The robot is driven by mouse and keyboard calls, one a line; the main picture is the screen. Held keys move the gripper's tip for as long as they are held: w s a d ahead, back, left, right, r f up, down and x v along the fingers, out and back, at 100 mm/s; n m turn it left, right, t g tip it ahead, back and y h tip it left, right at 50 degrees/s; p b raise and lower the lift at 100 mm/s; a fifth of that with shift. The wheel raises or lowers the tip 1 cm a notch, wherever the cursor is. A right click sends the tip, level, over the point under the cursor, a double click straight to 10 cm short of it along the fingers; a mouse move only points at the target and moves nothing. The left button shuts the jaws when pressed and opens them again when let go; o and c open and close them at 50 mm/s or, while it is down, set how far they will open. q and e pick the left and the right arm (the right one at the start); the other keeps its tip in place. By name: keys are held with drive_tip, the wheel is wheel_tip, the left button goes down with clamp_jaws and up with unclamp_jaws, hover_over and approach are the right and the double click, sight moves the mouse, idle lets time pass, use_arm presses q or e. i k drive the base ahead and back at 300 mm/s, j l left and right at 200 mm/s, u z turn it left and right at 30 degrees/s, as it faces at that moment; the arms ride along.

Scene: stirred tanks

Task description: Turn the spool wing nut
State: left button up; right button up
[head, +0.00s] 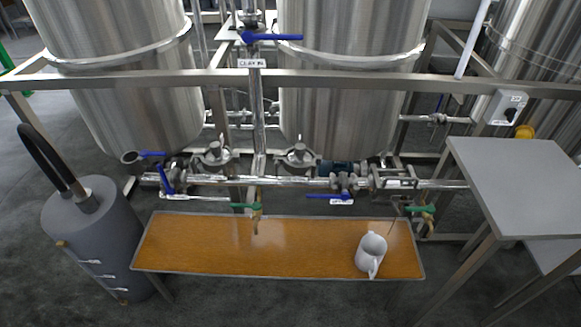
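A steel pipe line (265,182) runs across behind the low bench, with clamps and valves along it. A framed pipe section (394,178) sits at its right part; I cannot tell whether this is the spool. No wing nut can be made out at this size. Blue-handled valves sit at the left end (165,180) and right of centre (328,197) on the line. Neither of my grippers is in the head view.
A grey cylinder (100,235) stands at left, a grey table (520,185) at right. A steel rail (340,78) crosses before the tanks (350,115).

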sight(395, 205)
drive_tip(key=j, duration=1.3)
